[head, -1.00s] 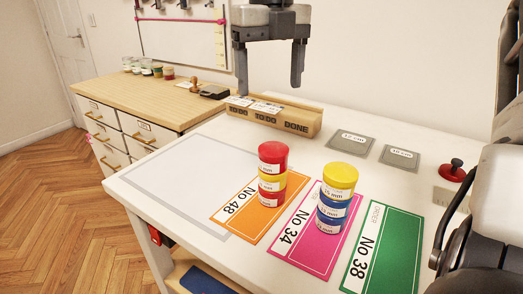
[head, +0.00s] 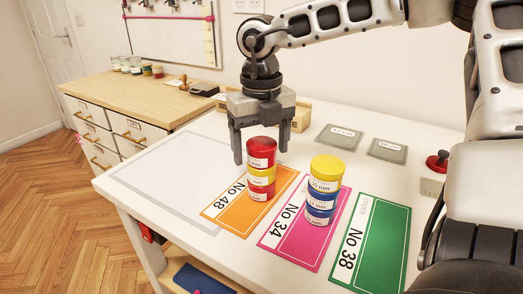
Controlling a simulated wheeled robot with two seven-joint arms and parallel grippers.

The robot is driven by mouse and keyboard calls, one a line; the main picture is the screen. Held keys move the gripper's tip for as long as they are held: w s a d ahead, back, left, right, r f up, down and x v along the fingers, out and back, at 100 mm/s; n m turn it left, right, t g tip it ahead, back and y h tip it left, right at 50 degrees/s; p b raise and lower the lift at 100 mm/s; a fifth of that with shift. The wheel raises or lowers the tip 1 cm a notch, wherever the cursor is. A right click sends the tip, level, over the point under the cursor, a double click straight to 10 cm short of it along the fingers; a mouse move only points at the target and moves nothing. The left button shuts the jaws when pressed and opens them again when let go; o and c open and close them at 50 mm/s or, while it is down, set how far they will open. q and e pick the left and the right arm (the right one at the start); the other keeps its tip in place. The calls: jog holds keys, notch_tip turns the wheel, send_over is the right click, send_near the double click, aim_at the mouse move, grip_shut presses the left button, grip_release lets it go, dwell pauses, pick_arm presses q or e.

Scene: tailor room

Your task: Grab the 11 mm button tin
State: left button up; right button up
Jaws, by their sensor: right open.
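A stack of three tins stands on the orange No 48 card (head: 222,209): a red tin (head: 261,152) on top, a yellow tin (head: 261,176) in the middle, a red tin (head: 260,191) at the bottom. A second stack on the pink No 34 card (head: 284,243) has a yellow tin (head: 326,171) above blue tins (head: 321,206). The labels end in mm, but I cannot read 11 mm on any. My right gripper (head: 261,154) points down, open and empty, its fingers left and right of the top red tin in the picture. Its exact depth is unclear. My left gripper is out of view.
The green No 38 card (head: 371,245) is bare. A grey-outlined area (head: 165,178) at the table's left is clear. Two grey labelled pads (head: 339,136) and a red-knobbed stamp (head: 437,162) lie behind. A wooden tray (head: 296,115) stands partly hidden behind my gripper.

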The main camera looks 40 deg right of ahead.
jog(key=shift+f, duration=0.1)
jog(key=c, duration=1.1)
